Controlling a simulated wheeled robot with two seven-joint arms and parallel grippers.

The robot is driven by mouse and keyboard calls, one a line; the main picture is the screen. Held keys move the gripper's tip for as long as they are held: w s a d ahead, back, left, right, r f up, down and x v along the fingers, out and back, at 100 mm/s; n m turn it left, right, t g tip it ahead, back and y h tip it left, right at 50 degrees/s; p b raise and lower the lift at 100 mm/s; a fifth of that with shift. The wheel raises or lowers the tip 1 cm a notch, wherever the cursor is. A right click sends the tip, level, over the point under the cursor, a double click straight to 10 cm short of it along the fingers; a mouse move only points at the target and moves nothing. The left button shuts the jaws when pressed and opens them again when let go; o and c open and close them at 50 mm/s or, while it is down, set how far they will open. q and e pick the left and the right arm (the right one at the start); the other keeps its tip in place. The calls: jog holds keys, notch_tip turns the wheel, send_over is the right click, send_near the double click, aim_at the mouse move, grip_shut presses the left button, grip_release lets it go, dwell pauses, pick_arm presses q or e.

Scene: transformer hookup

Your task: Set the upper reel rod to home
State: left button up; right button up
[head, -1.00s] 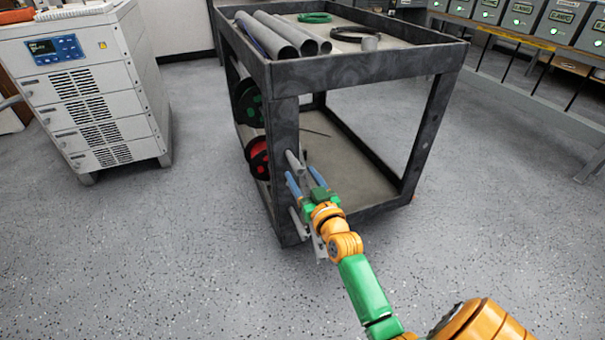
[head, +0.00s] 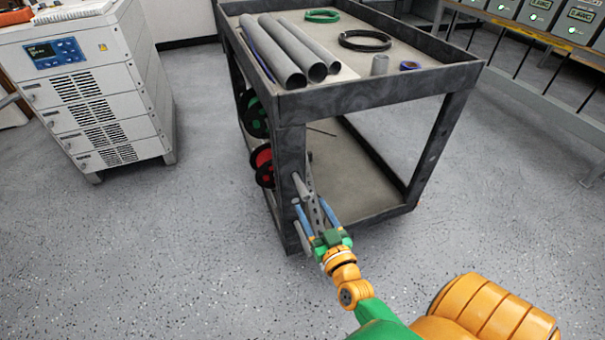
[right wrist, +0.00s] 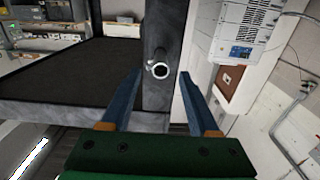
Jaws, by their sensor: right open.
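Two reels hang on the left side of the dark cart, a green one (head: 252,113) above a red one (head: 262,166). A grey rod (head: 299,186) sticks out from the cart's front corner post, and another grey rod end (head: 303,238) shows lower down. My right gripper (head: 311,201) is open and empty, its blue fingers pointing at the post. In the right wrist view a round, hollow rod end (right wrist: 159,70) stands out between the fingertips, apart from both. I cannot tell which rod this is. My left gripper is not in view.
The cart's top tray (head: 385,90) holds grey pipes (head: 283,60), a green coil (head: 322,15) and a black coil (head: 365,40). A white cabinet (head: 95,95) stands at left. A bench with labelled boxes (head: 530,12) is at right. The floor around the cart is clear.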

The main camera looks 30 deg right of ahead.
aim_at(307, 199)
jog(key=b+x, duration=0.1)
jog(key=x, duration=0.4)
jog(key=shift+w+b, duration=0.35)
jog(key=shift+w, duration=0.1)
jog(key=shift+w+d, duration=0.1)
jog(key=shift+w, duration=0.15)
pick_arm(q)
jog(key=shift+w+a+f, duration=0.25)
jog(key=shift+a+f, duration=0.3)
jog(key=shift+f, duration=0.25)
pick_arm(e)
grip_shut()
